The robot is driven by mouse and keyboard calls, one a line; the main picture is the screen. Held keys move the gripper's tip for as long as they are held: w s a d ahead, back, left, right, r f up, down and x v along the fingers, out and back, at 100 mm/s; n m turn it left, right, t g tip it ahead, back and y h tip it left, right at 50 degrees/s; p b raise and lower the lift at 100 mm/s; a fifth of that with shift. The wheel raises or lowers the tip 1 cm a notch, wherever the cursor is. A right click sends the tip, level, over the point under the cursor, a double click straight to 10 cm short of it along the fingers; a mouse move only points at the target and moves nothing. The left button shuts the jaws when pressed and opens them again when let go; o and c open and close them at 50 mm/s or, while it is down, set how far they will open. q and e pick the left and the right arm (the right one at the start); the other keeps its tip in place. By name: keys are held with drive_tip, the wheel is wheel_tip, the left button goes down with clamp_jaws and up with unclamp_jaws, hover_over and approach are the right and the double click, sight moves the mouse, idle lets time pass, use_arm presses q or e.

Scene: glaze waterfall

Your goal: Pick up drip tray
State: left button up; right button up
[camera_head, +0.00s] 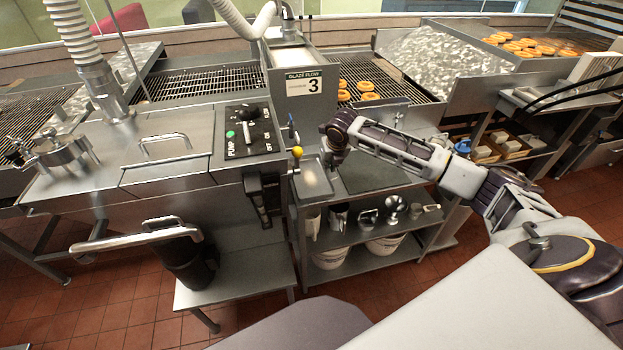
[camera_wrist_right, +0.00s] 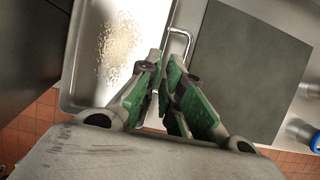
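The drip tray (camera_head: 311,183) is a shallow metal pan with a pale glaze stain. It lies on the top shelf of the steel cart, beside the glazing machine. In the right wrist view the tray (camera_wrist_right: 86,82) fills the upper left, and its wire loop handle (camera_wrist_right: 180,32) sticks out from its right side. My right gripper (camera_wrist_right: 166,63) is at this handle, with its green-padded fingers pointing at it and their tips close together. The fingers hide part of the handle, so I cannot tell whether they grip it. My left gripper is not in view.
A dark flat panel (camera_wrist_right: 252,70) covers the cart top right of the handle. The pump control box (camera_head: 246,137) and a yellow-knobbed lever (camera_head: 297,152) stand close to the tray. Metal cups (camera_head: 367,218) and white buckets (camera_head: 384,244) fill the lower shelves. Doughnuts (camera_head: 368,96) lie on the rack behind.

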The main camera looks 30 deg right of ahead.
drive_tip(key=shift+x, duration=2.6)
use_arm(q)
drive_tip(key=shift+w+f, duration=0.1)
use_arm(e)
drive_tip(key=shift+d, duration=0.15)
drive_tip(key=shift+c, duration=0.3)
clamp_jaws()
drive_tip(key=shift+r, duration=0.1)
drive_tip(key=shift+r, duration=0.1)
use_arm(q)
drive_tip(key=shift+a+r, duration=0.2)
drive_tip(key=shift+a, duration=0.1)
use_arm(e)
wheel_tip(320, 180, up, 10)
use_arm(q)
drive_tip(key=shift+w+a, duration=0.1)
